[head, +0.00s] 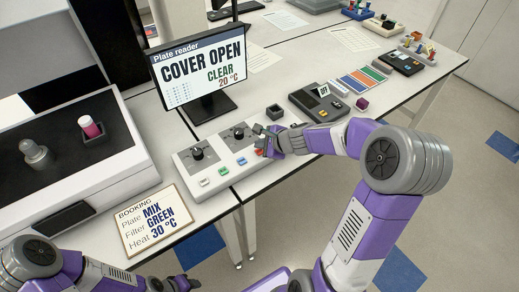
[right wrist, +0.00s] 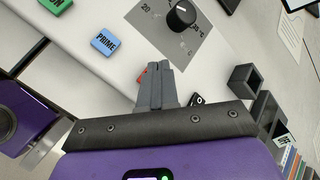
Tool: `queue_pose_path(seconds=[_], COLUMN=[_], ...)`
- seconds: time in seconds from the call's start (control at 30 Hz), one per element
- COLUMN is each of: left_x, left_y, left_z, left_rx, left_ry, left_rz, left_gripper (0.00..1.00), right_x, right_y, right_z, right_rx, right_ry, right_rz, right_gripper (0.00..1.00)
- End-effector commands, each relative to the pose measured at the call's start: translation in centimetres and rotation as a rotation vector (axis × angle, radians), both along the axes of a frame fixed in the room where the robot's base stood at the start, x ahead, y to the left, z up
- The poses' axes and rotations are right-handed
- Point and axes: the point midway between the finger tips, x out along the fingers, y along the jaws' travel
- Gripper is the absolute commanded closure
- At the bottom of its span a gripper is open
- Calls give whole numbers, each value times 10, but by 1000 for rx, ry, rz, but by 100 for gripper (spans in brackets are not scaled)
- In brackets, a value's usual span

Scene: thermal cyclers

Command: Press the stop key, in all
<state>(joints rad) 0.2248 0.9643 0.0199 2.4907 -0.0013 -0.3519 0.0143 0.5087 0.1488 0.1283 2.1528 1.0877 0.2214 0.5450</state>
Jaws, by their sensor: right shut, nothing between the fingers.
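The control panel (head: 215,160) has two black knobs (head: 239,132) and a row of keys along its front: white (head: 204,182), green (head: 223,170), blue (head: 242,160) and a red one (head: 259,152) at the right end. In the right wrist view the red key (right wrist: 142,77) is mostly hidden behind my fingers, so I cannot read its label or tell whether they touch. The blue key (right wrist: 107,43) reads PRIME. My right gripper (head: 264,140) is shut and empty, over the panel's right end. My left gripper (head: 183,284) is at the bottom edge, its jaws unclear.
The plate reader screen (head: 203,68) reads COVER OPEN, CLEAR, 20 °C. A booking card (head: 152,219) lists MIX, GREEN, 30 °C. A small dark open box (head: 274,112) stands behind my right gripper. A grey device (head: 318,102) stands to its right.

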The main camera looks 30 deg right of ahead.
Motion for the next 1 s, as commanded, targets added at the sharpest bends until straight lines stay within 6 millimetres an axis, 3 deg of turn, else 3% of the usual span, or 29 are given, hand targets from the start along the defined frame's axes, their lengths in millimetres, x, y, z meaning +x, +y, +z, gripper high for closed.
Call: queue_pose_path(seconds=[0.27,0.7,1.0], left_x=[0,0,0], left_y=[0,0,0], left_z=[5,46,47], left_rx=[0,0,0], left_ry=[0,0,0], left_rz=[0,0,0], left_gripper=[57,57,57], right_x=[0,0,0], right_y=[0,0,0], right_z=[5,49,49], right_rx=[-1,-1,0], right_ry=[0,0,0], right_rz=[1,1,0], right_gripper=[100,100,100])
